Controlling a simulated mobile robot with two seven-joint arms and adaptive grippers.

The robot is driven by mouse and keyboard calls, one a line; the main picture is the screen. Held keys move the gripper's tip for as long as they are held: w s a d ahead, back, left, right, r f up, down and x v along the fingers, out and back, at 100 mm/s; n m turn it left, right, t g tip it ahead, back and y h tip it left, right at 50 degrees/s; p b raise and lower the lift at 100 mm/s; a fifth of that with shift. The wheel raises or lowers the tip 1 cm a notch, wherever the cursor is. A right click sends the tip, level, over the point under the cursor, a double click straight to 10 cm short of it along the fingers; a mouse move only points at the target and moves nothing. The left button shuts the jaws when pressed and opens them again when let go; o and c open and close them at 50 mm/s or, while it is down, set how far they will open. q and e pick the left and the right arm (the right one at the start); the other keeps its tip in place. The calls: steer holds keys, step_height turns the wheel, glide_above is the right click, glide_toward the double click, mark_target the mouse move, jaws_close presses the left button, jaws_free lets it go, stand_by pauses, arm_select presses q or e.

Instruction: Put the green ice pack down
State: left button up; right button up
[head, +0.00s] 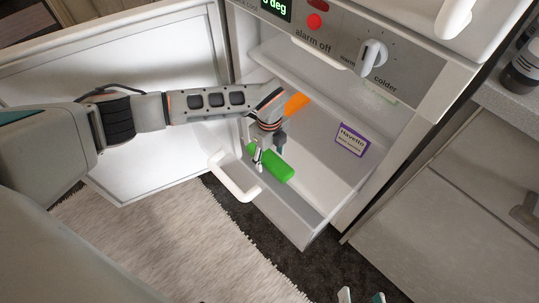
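The green ice pack (276,168) is a bright green block in the pulled-out white drawer (305,222) area, just behind the drawer's front. My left gripper (266,151) reaches down over it from the left, one finger on each side of the pack, and appears shut on it. The gripper hides part of the pack's left end. I cannot tell whether the pack touches the drawer floor. My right gripper (361,296) shows only as two fingertips at the bottom edge, apart, with nothing seen between them.
A purple-and-white box (351,140) stands to the right inside the compartment. An orange item (296,103) is partly behind my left wrist. The white drawer handle (235,178) sticks out in front. An open white door (150,160) is at the left. The control panel (335,35) is above.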

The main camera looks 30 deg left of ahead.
mark_target(270, 156)
arm_select(q)
steer(key=shift+r, duration=0.2)
steer(key=r, duration=0.1)
steer(key=r+p, duration=0.1)
steer(key=r, duration=0.1)
steer(key=r+p, duration=0.1)
steer(key=r, duration=0.1)
steer(key=shift+w+r, duration=0.15)
steer(key=shift+w, duration=0.2)
step_height(270, 156, up, 7)
steer(key=p, duration=0.3)
steer(key=shift+s+f, duration=0.2)
steer(key=shift+s, duration=0.2)
arm_select(e)
steer(key=d+n, duration=0.1)
steer(key=d+f, duration=0.1)
steer(key=d, duration=0.1)
steer(key=s+d+f+n+g+h, duration=0.1)
steer(key=shift+d+n, duration=0.3)
steer(key=shift+d, duration=0.05)
steer(key=shift+w+r, duration=0.15)
steer(key=shift+r, duration=0.05)
